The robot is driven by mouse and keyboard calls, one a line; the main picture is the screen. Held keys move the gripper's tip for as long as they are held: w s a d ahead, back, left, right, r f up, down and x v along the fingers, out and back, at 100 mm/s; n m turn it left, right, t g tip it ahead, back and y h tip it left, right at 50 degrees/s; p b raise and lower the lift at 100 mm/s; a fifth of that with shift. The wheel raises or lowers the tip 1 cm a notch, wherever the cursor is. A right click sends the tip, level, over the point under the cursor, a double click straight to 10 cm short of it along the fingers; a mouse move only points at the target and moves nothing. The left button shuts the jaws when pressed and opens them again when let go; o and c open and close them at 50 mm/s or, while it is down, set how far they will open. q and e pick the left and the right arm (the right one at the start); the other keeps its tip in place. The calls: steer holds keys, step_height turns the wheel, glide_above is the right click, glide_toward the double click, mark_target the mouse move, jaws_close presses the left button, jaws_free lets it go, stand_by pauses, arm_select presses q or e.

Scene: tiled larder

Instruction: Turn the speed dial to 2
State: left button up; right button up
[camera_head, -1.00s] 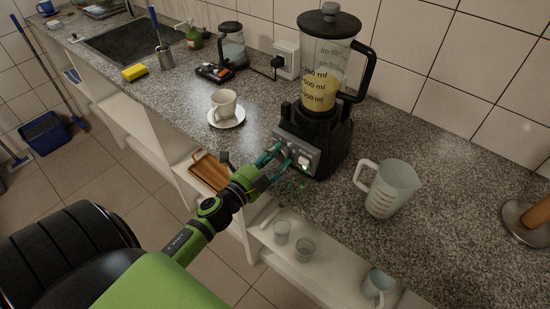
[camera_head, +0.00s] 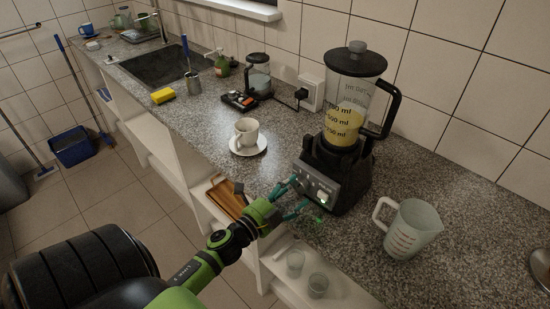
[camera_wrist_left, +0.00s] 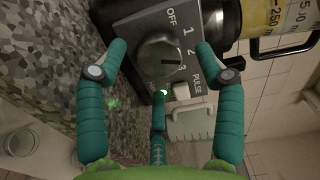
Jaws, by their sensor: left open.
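The blender (camera_head: 350,140) stands on the counter with yellow liquid in its jug. Its speed dial (camera_wrist_left: 158,52) is a round dark knob on the front panel, marked OFF, 1, 2, 3 and PULSE in the left wrist view. A dark line on the knob points right, toward the 2 and 3 side; I cannot tell the exact setting. My left gripper (camera_head: 299,194) is open at the panel, and its teal fingers also show in the left wrist view (camera_wrist_left: 160,60). Two fingers flank the dial and one is below it; contact is unclear. My right gripper is not in view.
A green light (camera_wrist_left: 163,92) glows on the panel beside a pale button (camera_wrist_left: 182,90). A measuring jug (camera_head: 411,230) stands right of the blender. A cup (camera_head: 247,132) on a saucer (camera_head: 248,151) stands left. Glasses (camera_head: 295,263) sit on the shelf below.

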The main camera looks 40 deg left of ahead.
arm_select(q)
steer(key=s, duration=1)
steer(key=shift+s+a, duration=0.15)
steer(key=shift+a, duration=0.3)
steer(key=shift+r, duration=0.1)
steer(key=s+d+f+n+g+y, duration=0.1)
steer(key=s+f+n+g, duration=0.15)
steer(key=f, duration=0.75)
steer(key=s+d+f+n+g, duration=0.1)
steer(key=s+f+n+g, duration=0.2)
steer(key=f, duration=0.7)
steer(key=s+d+f+n+g+y, duration=0.15)
steer(key=f+n, duration=0.25)
steer(key=f, duration=0.6)
steer(key=s+d+f+n+g, duration=0.1)
steer(key=s+d+f+g, duration=0.1)
steer(key=s+f, duration=0.3)
steer(key=s+d+f+n+g+h, duration=0.1)
steer(key=s+f+g, duration=0.3)
steer(key=s, duration=0.6)
steer(key=s+d+f+n+g, duration=0.3)
steer(key=s+f+g, duration=0.1)
steer(key=s+f, duration=0.3)
steer(key=shift+s, duration=0.2)
